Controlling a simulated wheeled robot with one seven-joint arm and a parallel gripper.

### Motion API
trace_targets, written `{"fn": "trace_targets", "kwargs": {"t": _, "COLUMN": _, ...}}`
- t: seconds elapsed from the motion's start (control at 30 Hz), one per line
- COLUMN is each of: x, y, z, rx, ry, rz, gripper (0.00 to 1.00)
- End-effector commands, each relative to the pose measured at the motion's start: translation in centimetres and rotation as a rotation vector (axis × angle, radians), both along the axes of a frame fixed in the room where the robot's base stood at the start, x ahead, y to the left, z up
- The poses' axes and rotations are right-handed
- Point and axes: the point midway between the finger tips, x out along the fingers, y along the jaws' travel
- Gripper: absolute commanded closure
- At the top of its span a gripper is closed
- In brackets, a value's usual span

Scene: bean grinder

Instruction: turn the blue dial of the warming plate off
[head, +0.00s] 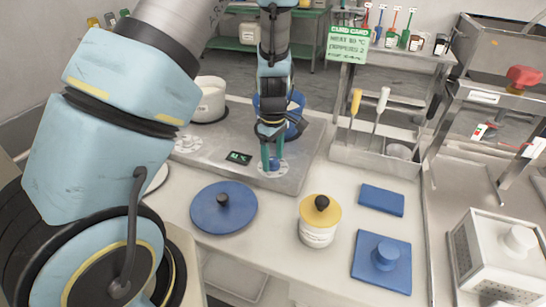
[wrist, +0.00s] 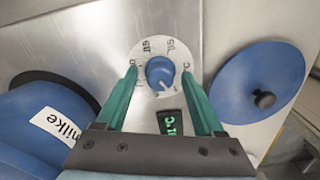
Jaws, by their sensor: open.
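The warming plate (head: 225,147) is a grey steel slab with a small green-lit display (head: 239,157). Its blue dial (wrist: 160,72) sits on a white marked disc at the plate's front right. A pale line on the knob points down and slightly right in the wrist view. My gripper (head: 270,163) points down at the dial. In the wrist view my gripper (wrist: 159,74) is open, its green fingers on either side of the knob; I cannot tell whether they touch it. In the head view the fingers partly hide the knob.
A white pot (head: 210,101) and a labelled blue pot (wrist: 45,120) stand on the plate. In front lie a blue lid (head: 223,208), a yellow-topped jar (head: 317,222) and blue slabs (head: 381,200). A tool rack (head: 372,155) stands right of the plate.

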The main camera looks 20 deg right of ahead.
Motion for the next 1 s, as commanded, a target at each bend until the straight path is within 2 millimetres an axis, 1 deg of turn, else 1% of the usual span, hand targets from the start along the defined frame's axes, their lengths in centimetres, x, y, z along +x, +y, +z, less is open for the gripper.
{"fn": "trace_targets", "kwargs": {"t": 0.07, "x": 0.0, "y": -0.1, "z": 0.5, "rx": -0.002, "ry": -0.003, "rz": -0.001, "gripper": 0.30}}
{"fn": "trace_targets", "kwargs": {"t": 0.17, "x": 0.1, "y": -0.1, "z": 1.8, "rx": -0.003, "ry": -0.004, "rz": -0.003, "gripper": 0.30}}
{"fn": "trace_targets", "kwargs": {"t": 0.4, "x": 0.1, "y": -0.2, "z": 6.5, "rx": -0.005, "ry": -0.005, "rz": -0.003, "gripper": 0.30}}
{"fn": "trace_targets", "kwargs": {"t": 0.5, "x": 0.0, "y": -0.1, "z": 8.2, "rx": -0.003, "ry": -0.002, "rz": -0.002, "gripper": 0.30}}
{"fn": "trace_targets", "kwargs": {"t": 0.6, "x": 0.0, "y": -0.1, "z": 9.5, "rx": -0.002, "ry": -0.002, "rz": -0.001, "gripper": 0.30}}
{"fn": "trace_targets", "kwargs": {"t": 0.77, "x": 0.0, "y": -0.1, "z": 10.6, "rx": -0.002, "ry": -0.001, "rz": 0.000, "gripper": 0.30}}
{"fn": "trace_targets", "kwargs": {"t": 1.0, "x": 0.0, "y": 0.0, "z": 10.7, "rx": -0.001, "ry": -0.001, "rz": 0.000, "gripper": 0.30}}
